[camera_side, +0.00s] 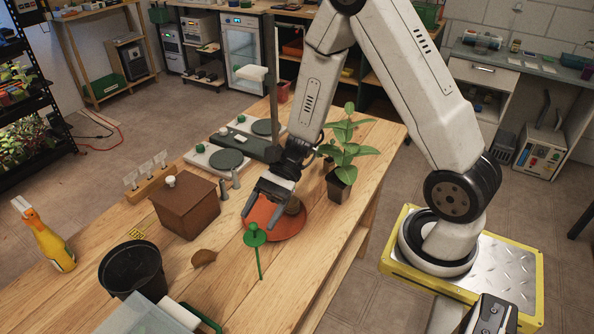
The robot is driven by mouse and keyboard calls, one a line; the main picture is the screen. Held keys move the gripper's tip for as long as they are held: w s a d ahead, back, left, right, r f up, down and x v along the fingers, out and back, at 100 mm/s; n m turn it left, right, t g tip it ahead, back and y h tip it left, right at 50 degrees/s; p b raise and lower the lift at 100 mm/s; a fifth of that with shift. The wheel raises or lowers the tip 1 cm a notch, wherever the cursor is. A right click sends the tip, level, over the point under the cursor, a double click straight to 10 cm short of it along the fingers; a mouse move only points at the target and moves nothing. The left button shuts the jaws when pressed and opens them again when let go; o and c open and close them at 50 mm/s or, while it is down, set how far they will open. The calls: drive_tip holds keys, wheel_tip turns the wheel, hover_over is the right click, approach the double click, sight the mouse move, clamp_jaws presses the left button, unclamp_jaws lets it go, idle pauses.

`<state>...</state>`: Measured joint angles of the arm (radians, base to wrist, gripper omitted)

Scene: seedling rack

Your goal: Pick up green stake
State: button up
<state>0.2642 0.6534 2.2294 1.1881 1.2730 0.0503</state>
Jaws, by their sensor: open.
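The green stake (256,240) has a round flat head and a thin shaft. It shows at the front middle of the wooden table, just in front of an orange-red saucer (288,226). I cannot tell whether it lies on the table or stands up. My gripper (260,208) is open, with its fingers pointing down and left over the saucer. Its fingertips are a little above the stake's head in the picture, apart from it as far as I can see. A brownish round thing on the saucer is partly hidden by my gripper.
A brown lidded box (185,208) stands left of my gripper, with small grey cylinders (230,186) beside it. A black pot (132,272) and a brown shard (204,258) lie front left. A potted plant (342,165) stands right. The table's front right is clear.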

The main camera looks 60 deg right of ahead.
sight(250, 242)
drive_tip(key=shift+x, duration=2.35)
drive_tip(key=shift+w, duration=0.1)
clamp_jaws()
